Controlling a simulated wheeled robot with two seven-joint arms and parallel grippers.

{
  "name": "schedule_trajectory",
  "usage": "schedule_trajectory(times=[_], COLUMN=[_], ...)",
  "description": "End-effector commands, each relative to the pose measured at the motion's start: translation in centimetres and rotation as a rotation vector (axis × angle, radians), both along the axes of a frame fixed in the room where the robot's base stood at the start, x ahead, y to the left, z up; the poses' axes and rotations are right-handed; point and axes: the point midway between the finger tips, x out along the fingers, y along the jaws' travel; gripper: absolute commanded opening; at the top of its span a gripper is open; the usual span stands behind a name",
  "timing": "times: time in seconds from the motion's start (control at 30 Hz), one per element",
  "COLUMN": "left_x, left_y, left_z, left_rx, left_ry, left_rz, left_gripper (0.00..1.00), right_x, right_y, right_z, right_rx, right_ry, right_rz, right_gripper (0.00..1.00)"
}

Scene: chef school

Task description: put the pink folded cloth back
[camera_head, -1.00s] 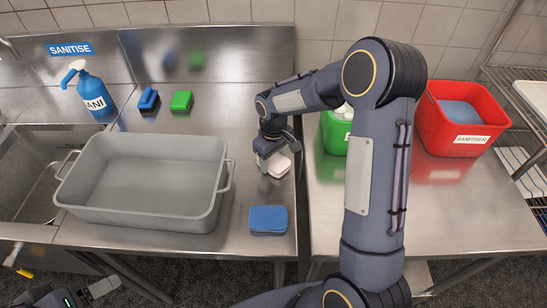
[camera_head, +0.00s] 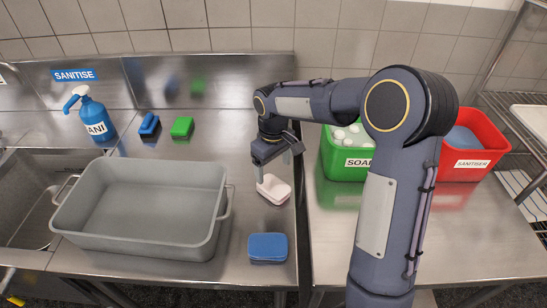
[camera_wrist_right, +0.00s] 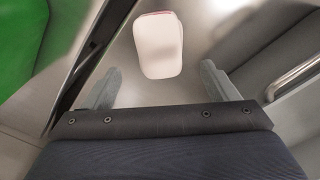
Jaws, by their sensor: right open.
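The pink folded cloth (camera_head: 273,189) lies on the steel counter, to the right of the grey tub and behind the blue folded cloth (camera_head: 267,247). In the right wrist view the pink cloth (camera_wrist_right: 159,44) looks pale and lies ahead of the fingertips, between their lines. My right gripper (camera_head: 278,170) is open and empty, just above and behind the pink cloth. Its two fingers (camera_wrist_right: 157,80) are spread apart in the wrist view and do not hold the cloth. My left gripper is out of view in the head view.
A grey tub (camera_head: 140,240) stands left of the cloths. A green soap bin (camera_head: 345,164) and a red sanitiser bin (camera_head: 480,162) stand on the right counter. A spray bottle (camera_head: 93,120), blue brush (camera_head: 149,125) and green sponge (camera_head: 182,127) stand at the back left.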

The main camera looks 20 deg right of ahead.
Motion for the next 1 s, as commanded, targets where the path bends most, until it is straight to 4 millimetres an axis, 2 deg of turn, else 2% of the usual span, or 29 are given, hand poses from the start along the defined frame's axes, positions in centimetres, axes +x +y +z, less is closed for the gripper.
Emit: schedule_trajectory(times=[0.1, 0.3, 0.43, 0.57, 0.7, 0.87, 1.0], left_x=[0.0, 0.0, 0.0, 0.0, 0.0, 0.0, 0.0], left_y=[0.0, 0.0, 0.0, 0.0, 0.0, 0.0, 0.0], left_z=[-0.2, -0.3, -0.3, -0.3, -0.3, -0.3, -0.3], left_rx=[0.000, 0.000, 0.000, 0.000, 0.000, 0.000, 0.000], left_ry=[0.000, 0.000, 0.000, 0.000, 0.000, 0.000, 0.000], left_rz=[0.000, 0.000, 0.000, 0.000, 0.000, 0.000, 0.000], left_gripper=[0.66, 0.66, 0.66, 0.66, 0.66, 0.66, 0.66], right_x=[0.1, -0.2, -2.0, -6.1, -11.7, -17.8, -22.1], right_y=[0.0, 0.0, -0.4, -0.9, -0.7, 0.3, 1.6], right_z=[2.1, 4.0, 5.6, 7.8, 9.4, 9.7, 8.8], right_rx=[0.001, 0.004, 0.033, 0.101, 0.191, 0.289, 0.366], right_ry=[-0.004, -0.004, -0.031, -0.093, -0.172, -0.264, -0.335], right_rz=[-0.001, -0.004, -0.034, -0.104, -0.194, -0.296, -0.380], right_gripper=[0.80, 0.80, 0.80, 0.80, 0.80, 0.80, 0.80])
